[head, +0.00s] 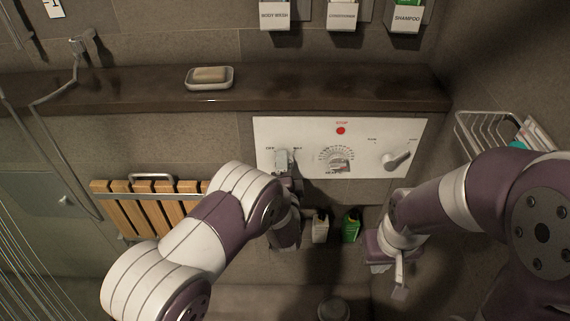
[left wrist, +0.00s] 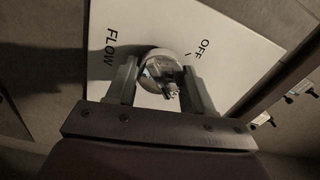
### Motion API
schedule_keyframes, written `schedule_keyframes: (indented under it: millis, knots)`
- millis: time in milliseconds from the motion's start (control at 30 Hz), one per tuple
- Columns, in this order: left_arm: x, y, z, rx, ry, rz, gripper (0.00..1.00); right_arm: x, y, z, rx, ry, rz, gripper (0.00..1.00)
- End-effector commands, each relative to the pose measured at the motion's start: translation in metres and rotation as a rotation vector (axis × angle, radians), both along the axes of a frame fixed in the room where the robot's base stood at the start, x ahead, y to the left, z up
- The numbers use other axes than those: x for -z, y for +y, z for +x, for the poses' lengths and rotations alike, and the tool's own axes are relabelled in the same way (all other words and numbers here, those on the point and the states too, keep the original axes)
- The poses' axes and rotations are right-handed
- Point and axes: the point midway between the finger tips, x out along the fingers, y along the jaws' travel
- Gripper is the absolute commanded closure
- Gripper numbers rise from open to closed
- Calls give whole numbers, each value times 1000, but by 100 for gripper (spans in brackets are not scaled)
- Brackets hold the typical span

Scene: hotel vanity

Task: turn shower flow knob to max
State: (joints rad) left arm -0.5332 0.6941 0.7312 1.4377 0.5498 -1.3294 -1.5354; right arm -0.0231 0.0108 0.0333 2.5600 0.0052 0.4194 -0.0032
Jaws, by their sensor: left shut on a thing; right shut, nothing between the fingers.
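The white shower control panel (head: 350,130) is on the wall in the head view, and its left corner fills the middle of the left wrist view (left wrist: 225,40). The round metallic flow knob (left wrist: 158,70) sits between the labels FLOW and OFF. My left gripper (head: 284,162) is at the panel's left end, where it mostly hides the knob in the head view. In the left wrist view its two fingers (left wrist: 160,88) are on either side of the knob, shut on it. My right gripper (head: 399,278) is shut and empty, below the panel's right end.
A dial (head: 340,165) and a lever (head: 398,160) are on the panel, with a red STOP button (head: 340,130) above. A soap dish (head: 210,84) stands on the ledge. Bottles (head: 351,226) stand below the panel. A wire basket (head: 485,130) is at right, a folded slatted wooden seat (head: 125,215) at left.

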Motion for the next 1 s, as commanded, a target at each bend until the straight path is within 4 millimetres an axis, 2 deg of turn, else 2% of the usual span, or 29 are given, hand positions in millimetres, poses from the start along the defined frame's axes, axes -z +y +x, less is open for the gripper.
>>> schedule_keyframes:
  millis: [33, 100, 367, 467, 567, 800, 900, 1000]
  knots:
    - [-4, 2, 2, -7, -10, -3, 41, 0, 0, 0, 0, 0, 0, 100]
    - [-4, 1, 2, -6, -8, -3, 22, 0, 0, 0, 0, 0, 0, 100]
    - [-2, 1, 0, -3, -5, -2, 22, 0, 0, 0, 0, 0, 0, 100]
    - [-2, 0, -7, -1, -4, -2, 22, -1, 0, 0, 0, 0, 0, 100]
    - [-3, 0, -29, 0, -3, 0, 22, -1, 0, 0, 0, 0, 0, 100]
    - [-3, 0, -94, 0, -3, -1, 22, -1, 0, 0, 0, 0, 0, 100]
    - [-3, 0, -112, -1, -4, -2, 22, -2, 0, 0, 0, 0, 0, 100]
    - [-4, 1, -123, -2, -6, -2, 22, -2, 0, 0, 0, 0, 0, 100]
